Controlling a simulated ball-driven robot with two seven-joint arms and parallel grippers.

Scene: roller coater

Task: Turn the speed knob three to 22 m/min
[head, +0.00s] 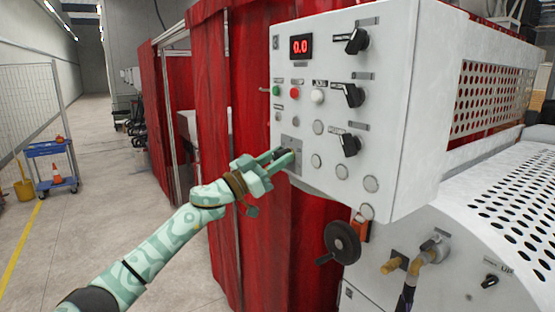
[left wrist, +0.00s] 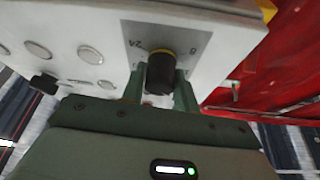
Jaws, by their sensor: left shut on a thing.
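The speed knob (left wrist: 160,74) is black with a yellow ring at its base. It sits on a grey scale plate (left wrist: 193,42) on which "24" and "0" can be read in the left wrist view; its exact setting cannot be told. My left gripper (left wrist: 159,90) is shut on the knob, with one green finger on each side. In the head view my left gripper (head: 284,157) reaches the plate at the lower left of the white control panel (head: 400,130) and mostly hides the knob. The red display (head: 301,46) on the panel reads 0.0. My right gripper is not in view.
Black selector switches (head: 356,41) and several round buttons (head: 317,96) are on the panel near my left gripper. A black handwheel (head: 342,242) stands below it. Red curtains (head: 250,90) hang behind. A blue cart (head: 51,150) stands far left on open floor.

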